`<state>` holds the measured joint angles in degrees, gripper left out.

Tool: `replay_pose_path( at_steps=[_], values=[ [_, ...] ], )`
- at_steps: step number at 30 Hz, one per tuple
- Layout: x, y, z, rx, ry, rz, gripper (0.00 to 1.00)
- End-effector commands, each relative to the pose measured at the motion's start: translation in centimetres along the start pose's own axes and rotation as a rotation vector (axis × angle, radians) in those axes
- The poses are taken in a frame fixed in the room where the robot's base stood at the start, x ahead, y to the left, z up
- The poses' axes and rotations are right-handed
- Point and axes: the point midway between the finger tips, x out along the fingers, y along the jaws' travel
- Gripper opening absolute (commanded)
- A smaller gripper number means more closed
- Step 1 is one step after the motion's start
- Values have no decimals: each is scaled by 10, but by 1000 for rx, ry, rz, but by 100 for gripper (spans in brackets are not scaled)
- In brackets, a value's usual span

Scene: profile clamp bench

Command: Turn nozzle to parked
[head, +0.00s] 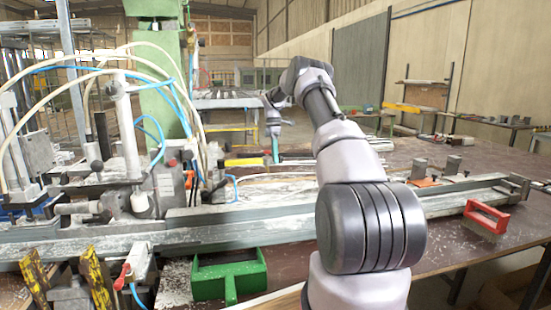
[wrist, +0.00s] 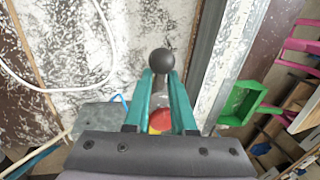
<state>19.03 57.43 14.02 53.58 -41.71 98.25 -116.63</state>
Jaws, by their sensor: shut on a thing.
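My gripper (wrist: 160,80) has two teal fingers closed on a short grey stem with a dark ball knob (wrist: 161,62) at its end. The knob sits at the fingertips. I cannot tell from the picture whether this stem is the nozzle itself or its handle. A red and yellow round part (wrist: 160,120) shows between the fingers, below the stem. In the head view my gripper (head: 274,152) is small and far off, beyond the bench rail, with its teal fingers pointing down. The knob is too small to make out there, and no parked mark is readable.
A long grey rail (head: 290,222) runs across the bench. A clamp machine with hoses (head: 125,150) stands at left. A green tray (head: 205,280) is at the front, and a red-handled brush (head: 487,217) lies at right. White hose (wrist: 110,50) loops left of my fingers.

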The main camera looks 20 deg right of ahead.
Motion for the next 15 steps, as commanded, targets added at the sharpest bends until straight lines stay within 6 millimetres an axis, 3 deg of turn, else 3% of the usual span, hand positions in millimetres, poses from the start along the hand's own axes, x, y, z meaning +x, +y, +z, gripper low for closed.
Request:
replay_pose_path(
  at_steps=[11,12,14,15],
  values=[
    [-3,4,6,-4,-11,14,0],
    [-3,4,6,-4,-11,14,35],
    [-3,4,5,-4,-10,14,53],
    [-3,3,5,-4,-9,13,53]
  ],
)
